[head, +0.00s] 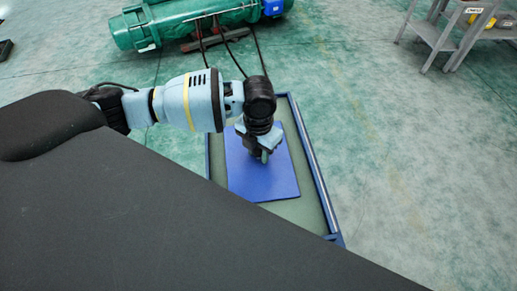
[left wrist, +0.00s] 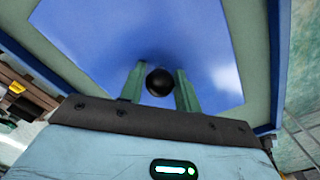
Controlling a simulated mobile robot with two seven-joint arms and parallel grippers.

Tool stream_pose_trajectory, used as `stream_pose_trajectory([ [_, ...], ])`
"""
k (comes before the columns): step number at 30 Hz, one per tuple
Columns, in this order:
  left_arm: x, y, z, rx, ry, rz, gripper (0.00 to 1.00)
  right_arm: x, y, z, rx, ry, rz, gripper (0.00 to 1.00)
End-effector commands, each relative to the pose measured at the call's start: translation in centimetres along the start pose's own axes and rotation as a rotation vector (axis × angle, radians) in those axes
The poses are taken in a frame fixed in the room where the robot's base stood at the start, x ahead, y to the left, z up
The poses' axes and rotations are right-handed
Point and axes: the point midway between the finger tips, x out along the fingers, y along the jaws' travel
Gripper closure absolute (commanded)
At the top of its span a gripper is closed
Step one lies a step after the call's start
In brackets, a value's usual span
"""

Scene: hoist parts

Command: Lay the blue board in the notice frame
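The blue board (head: 276,182) lies flat-looking over a green surface with a blue rim; its face also fills the upper left wrist view (left wrist: 90,30). I cannot tell whether it touches the surface. A black round knob (left wrist: 159,82) stands on it. My left gripper (head: 263,156) points down over the board's middle. I cannot make out a separate notice frame; the blue-rimmed surface (head: 310,212) surrounds the board. My right gripper is out of view.
A green hoist machine (head: 190,20) lies on the floor at the back. A grey step stand (head: 440,35) is at the upper right. My dark body covers the lower left. The floor to the right is clear.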

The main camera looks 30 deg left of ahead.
Motion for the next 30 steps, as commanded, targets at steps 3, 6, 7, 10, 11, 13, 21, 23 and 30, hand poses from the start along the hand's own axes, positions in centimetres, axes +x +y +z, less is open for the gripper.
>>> stream_pose_trajectory([
  [3, -0.1, 0.0, 0.0, 0.0, -0.001, 0.0, 0.51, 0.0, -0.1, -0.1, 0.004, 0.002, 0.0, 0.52],
  [6, -0.1, 0.0, 0.0, 0.0, -0.001, 0.0, 0.5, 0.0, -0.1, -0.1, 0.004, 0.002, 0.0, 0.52],
  [7, -0.1, 0.0, 0.0, 0.0, -0.001, 0.0, 0.5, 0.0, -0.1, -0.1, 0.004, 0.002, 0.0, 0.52],
  [10, -0.1, 0.0, 0.0, 0.0, -0.001, 0.0, 0.5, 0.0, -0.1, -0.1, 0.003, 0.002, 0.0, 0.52],
  [11, -0.1, 0.0, 0.0, 0.0, -0.001, 0.0, 0.5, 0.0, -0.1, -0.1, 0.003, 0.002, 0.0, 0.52],
  [13, -0.3, 0.0, 0.0, 0.0, -0.002, 0.0, 0.5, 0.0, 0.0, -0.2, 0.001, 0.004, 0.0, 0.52],
  [21, -4.0, 0.0, 0.1, 0.001, -0.006, 0.0, 0.5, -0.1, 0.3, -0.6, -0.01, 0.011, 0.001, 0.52],
  [23, -5.2, 0.0, 0.2, 0.0, -0.006, -0.001, 0.5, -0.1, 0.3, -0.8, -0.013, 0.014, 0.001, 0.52],
  [30, -9.7, 0.0, 0.1, 0.001, -0.004, -0.001, 0.5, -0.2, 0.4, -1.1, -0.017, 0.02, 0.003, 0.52],
])
